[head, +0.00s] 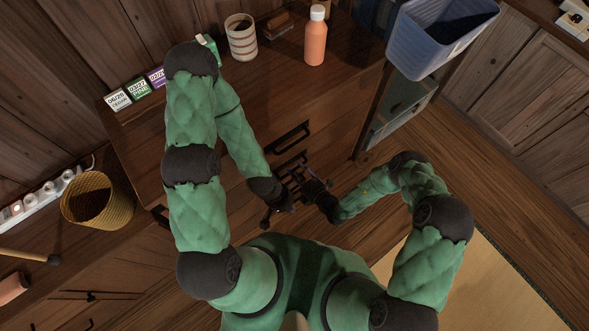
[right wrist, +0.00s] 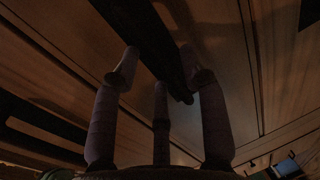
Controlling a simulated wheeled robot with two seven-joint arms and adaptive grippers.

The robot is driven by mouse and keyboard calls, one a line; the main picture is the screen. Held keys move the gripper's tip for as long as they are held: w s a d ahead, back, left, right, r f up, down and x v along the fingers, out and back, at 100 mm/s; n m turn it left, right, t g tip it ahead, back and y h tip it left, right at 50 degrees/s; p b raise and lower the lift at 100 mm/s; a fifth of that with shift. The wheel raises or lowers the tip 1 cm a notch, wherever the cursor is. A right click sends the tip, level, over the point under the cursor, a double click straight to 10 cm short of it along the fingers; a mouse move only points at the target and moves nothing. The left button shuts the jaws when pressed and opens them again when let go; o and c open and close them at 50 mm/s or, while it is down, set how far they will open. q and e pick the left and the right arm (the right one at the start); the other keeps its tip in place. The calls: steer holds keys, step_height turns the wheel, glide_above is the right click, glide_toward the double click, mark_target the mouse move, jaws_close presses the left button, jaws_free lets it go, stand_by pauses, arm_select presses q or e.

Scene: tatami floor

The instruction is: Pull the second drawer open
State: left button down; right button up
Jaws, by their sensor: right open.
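The wooden chest (head: 240,105) has a dark bar handle (head: 292,137) on its upper drawer front. My right gripper (head: 287,172) is in front of the drawer front below that handle. In the right wrist view, its fingers (right wrist: 160,80) are open, and a dark bar (right wrist: 160,45) runs between them, close to the wood; it looks like a drawer handle. Whether the fingers touch it is unclear. My left gripper (head: 280,211) is just below the right one, small and dark; its jaws cannot be made out. The second drawer's handle is largely hidden behind the grippers in the head view.
On the chest top stand a striped cup (head: 241,40), an orange bottle (head: 316,38) and small date cards (head: 118,99). A blue-grey bin (head: 425,45) stands at the upper right. A wicker basket (head: 95,205) is at left. Wooden floor (head: 480,185) is clear at right.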

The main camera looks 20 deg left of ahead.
steer(key=shift+x, duration=0.9)
jaws_close()
